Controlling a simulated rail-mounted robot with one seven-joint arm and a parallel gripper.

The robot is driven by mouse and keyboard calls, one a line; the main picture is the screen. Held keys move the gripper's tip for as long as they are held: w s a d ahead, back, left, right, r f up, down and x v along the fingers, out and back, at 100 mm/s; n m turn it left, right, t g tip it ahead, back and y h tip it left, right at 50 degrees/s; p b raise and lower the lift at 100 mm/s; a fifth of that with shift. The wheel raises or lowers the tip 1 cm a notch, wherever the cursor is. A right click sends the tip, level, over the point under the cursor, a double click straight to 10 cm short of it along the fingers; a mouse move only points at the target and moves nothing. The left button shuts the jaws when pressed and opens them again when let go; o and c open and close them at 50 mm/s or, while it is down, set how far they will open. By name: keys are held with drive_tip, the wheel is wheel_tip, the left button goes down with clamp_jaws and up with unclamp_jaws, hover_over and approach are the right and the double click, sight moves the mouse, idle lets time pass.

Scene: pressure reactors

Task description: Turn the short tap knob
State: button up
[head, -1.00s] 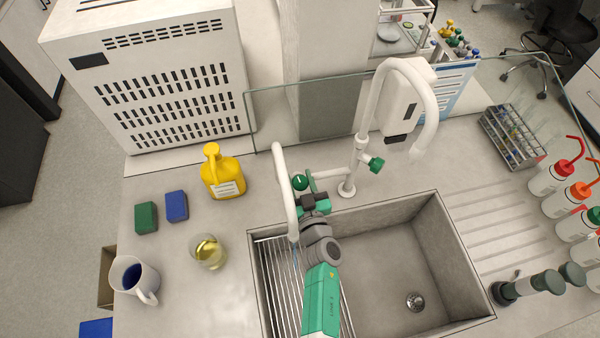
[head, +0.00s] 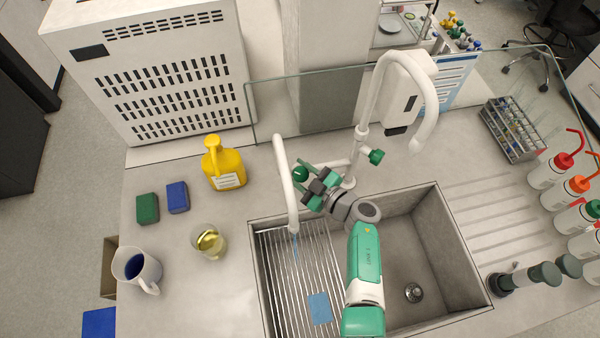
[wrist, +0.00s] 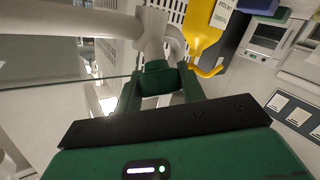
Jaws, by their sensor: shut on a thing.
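The short tap (head: 284,180) is a white curved pipe at the left of the sink. Its green knob (head: 300,173) sits just right of the pipe. My gripper (head: 306,186) reaches the knob from the lower right with its jaws tilted. In the wrist view, the dark green knob (wrist: 158,78) lies between my two green fingers, which are shut on it. A thin bluish streak hangs below the short tap's spout. The knob's far side is hidden.
The tall tap (head: 366,110) with its own green knob (head: 376,157) stands close to the right. Below are the sink (head: 435,235) and a rack with a blue patch (head: 320,308). A yellow bottle (head: 224,168) and beaker (head: 208,242) stand left. A glass screen runs behind.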

sight(305, 177)
drive_tip(key=shift+n, duration=0.3)
drive_tip(key=o, duration=0.7)
drive_tip(key=p+v, duration=0.1)
drive_tip(key=v, duration=0.2)
drive_tip(key=p+v, duration=0.1)
drive_tip(key=v, duration=0.3)
drive_tip(key=shift+w+r+p, duration=0.1)
drive_tip(key=shift+r+p, duration=0.1)
drive_tip(key=shift+p, duration=0.1)
drive_tip(key=shift+s+d, duration=0.3)
drive_tip(key=shift+s, duration=0.05)
